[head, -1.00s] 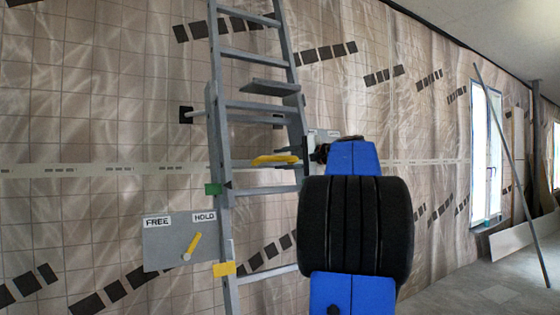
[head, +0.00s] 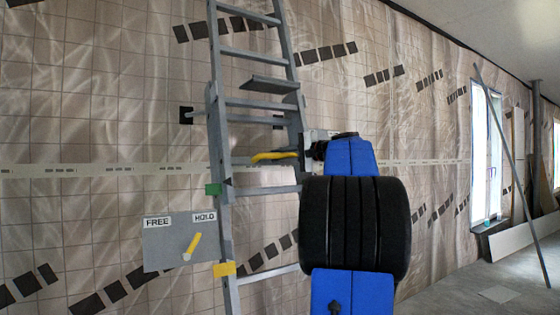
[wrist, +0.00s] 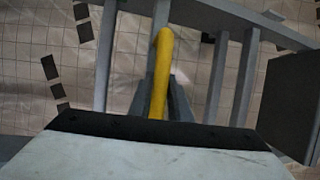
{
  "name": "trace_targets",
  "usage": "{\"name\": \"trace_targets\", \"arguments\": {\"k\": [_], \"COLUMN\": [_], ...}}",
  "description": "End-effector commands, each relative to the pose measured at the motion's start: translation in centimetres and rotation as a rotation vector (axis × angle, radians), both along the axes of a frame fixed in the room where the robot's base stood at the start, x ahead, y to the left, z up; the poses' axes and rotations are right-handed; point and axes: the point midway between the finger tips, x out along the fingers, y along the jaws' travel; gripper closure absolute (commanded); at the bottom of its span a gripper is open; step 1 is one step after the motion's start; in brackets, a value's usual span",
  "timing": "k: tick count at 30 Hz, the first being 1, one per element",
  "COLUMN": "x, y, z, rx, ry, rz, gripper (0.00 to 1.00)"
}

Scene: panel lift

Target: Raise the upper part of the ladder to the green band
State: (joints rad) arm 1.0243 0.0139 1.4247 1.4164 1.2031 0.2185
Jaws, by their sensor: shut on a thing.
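The grey ladder (head: 219,120) stands upright against the wall. A green band (head: 213,189) and a lower yellow band (head: 224,268) mark its left rail. A small dark pointer (head: 228,182) sits beside the green band, near its upper edge. A yellow handle (head: 275,156) is on the upper part of the ladder; it also shows in the wrist view (wrist: 161,70). My gripper (wrist: 160,98) is shut on this handle; in the head view my blue arm mostly hides it. The yellow lever (head: 192,246) on the grey FREE/HOLD plate (head: 160,247) tilts toward HOLD.
A grey shelf-like step (head: 270,84) sticks out from the ladder above the handle. The wall behind is tiled and covered with clear sheeting. A pole (head: 510,160) leans near the window at the right, where the floor has free room.

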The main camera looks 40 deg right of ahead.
Motion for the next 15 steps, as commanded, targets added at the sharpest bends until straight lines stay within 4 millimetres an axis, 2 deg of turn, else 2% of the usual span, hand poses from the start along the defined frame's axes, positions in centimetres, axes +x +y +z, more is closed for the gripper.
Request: {"name": "trace_targets", "arguments": {"k": [6, 7, 9, 15], "x": [-0.01, 0.0, -0.01, -0.01], "y": [0.01, 0.01, 0.01, 0.01], "z": [0.27, 0.28, 0.28, 0.24], "rx": [-0.002, -0.002, -0.002, -0.001], "ry": [-0.004, -0.004, -0.004, -0.004], "rz": [-0.002, -0.002, -0.002, -0.002], "gripper": [1.0, 0.78, 0.64, 0.64]}}
